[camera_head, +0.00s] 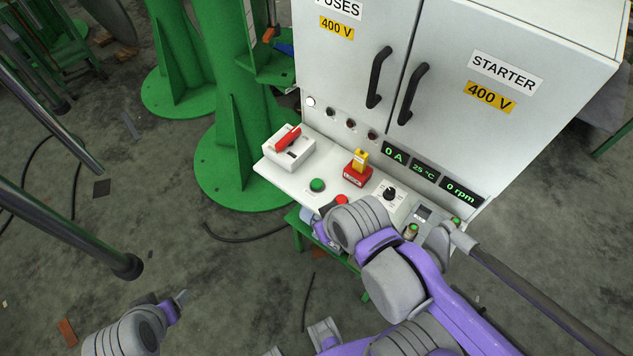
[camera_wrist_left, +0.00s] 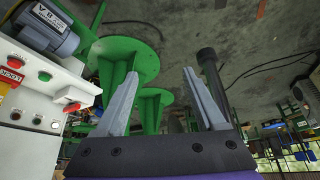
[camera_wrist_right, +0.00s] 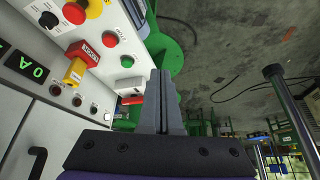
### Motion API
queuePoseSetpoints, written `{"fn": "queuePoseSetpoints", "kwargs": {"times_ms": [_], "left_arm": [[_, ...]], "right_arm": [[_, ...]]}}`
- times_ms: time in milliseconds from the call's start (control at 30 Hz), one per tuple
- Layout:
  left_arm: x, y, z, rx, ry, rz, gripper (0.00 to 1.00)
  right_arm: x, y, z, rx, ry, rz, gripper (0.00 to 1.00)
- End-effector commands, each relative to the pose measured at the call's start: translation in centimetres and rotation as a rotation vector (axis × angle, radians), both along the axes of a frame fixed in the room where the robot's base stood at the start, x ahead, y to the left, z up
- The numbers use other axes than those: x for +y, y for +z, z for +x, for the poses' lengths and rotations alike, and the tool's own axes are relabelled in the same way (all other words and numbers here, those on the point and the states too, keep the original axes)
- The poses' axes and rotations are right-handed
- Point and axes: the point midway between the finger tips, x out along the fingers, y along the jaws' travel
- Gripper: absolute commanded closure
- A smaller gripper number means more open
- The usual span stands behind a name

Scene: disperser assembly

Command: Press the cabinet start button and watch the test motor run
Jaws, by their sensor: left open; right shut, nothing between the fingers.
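The green start button (camera_head: 317,185) is on the cabinet's white ledge, left of a red button (camera_head: 341,199). The right wrist view shows the green button (camera_wrist_right: 127,61) too. My right gripper (camera_wrist_right: 160,72) is shut and empty, apart from the green button in that view. In the head view my right wrist covers part of the ledge's front. My left gripper (camera_wrist_left: 160,73) is open and empty; it is low at the left in the head view (camera_head: 180,297). A blue-grey motor (camera_wrist_left: 50,30) shows in the left wrist view. The displays (camera_head: 427,172) read 0 A, 25 °C and 0 rpm.
A red-handled white switch box (camera_head: 290,152), a red and yellow switch (camera_head: 358,168) and a black knob (camera_head: 390,194) stand on the ledge. One white lamp (camera_head: 311,101) is bright. Green columns (camera_head: 235,120) stand left; the floor between my arms is mostly clear.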

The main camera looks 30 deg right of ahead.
Motion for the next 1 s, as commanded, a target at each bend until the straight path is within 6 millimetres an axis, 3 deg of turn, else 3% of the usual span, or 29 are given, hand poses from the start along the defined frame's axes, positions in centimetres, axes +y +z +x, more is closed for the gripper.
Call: {"fn": "queuePoseSetpoints", "kwargs": {"times_ms": [167, 267, 500, 600, 800, 1000], "left_arm": [[0.0, -0.3, -0.1, 0.002, 0.000, 0.000, 0.15], [0.0, -0.6, -0.2, 0.004, 0.000, 0.000, 0.15], [0.0, -1.3, -0.4, 0.007, 0.000, 0.000, 0.15], [0.0, -1.5, -0.4, 0.008, 0.000, 0.000, 0.15], [0.0, -1.7, -0.5, 0.009, 0.000, 0.000, 0.15], [0.0, -1.7, -0.5, 0.009, 0.000, 0.000, 0.15]], "right_arm": [[-0.4, -0.3, 3.2, 0.008, -0.034, 0.078, 1.00], [-1.1, -0.9, 6.3, 0.003, -0.063, 0.157, 1.00], [-5.1, -3.8, 14.3, -0.064, -0.119, 0.356, 1.00], [-7.1, -5.1, 16.7, -0.106, -0.136, 0.420, 1.00], [-10.0, -7.0, 19.3, -0.171, -0.153, 0.495, 1.00], [-10.7, -7.4, 19.8, -0.189, -0.155, 0.513, 1.00]]}}
